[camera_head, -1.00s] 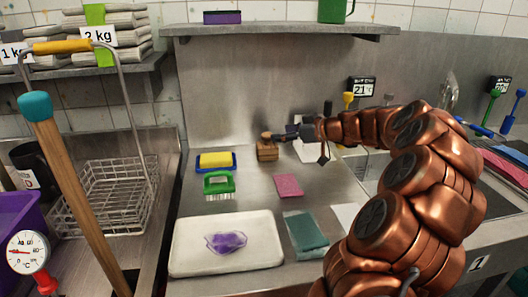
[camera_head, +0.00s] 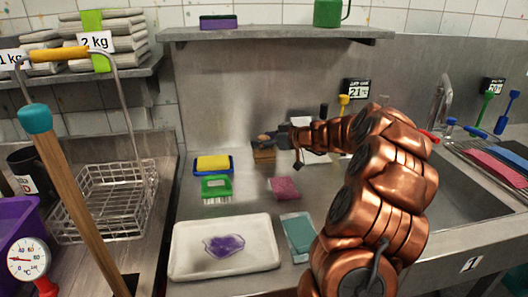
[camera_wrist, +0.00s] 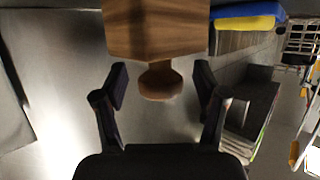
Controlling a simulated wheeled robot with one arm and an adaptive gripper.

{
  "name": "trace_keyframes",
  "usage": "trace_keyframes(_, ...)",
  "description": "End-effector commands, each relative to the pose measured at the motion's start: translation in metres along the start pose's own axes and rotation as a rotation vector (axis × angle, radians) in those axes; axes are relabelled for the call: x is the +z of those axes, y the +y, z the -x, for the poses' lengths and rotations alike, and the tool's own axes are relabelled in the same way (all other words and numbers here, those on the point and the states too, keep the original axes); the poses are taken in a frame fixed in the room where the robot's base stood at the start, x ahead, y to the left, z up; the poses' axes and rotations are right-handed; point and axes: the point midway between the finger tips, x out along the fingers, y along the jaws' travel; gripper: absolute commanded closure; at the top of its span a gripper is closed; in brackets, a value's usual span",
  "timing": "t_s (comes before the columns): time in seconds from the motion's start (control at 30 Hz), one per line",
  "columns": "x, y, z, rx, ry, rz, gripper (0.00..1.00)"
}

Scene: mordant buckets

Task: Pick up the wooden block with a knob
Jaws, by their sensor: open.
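The wooden block (camera_head: 263,155) stands on the steel counter near the back wall in the head view. In the wrist view the block (camera_wrist: 157,30) fills the top middle, and its round knob (camera_wrist: 160,82) points down toward my gripper. My gripper (camera_wrist: 162,90) is open, with one dark finger on each side of the knob and visible gaps between them. In the head view my gripper (camera_head: 283,135) reaches the block from the right; its fingertips are small and partly hidden there.
A yellow sponge on a blue dish (camera_head: 213,164), a green brush (camera_head: 216,187) and a pink cloth (camera_head: 284,188) lie nearby. A white tray (camera_head: 180,262) with a purple stain is in front. A shelf (camera_head: 280,34) hangs above; the sink is right.

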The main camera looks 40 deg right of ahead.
Motion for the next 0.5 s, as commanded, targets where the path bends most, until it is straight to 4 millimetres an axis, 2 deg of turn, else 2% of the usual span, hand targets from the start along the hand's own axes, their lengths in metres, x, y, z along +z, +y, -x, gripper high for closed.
trace_keyframes(0.07, 0.0001, -0.0001, 0.0001, 0.0, 0.0, 0.0, 0.29)
trace_keyframes(0.5, 0.0003, -0.0002, 0.0002, -0.001, -0.001, 0.0, 0.73)
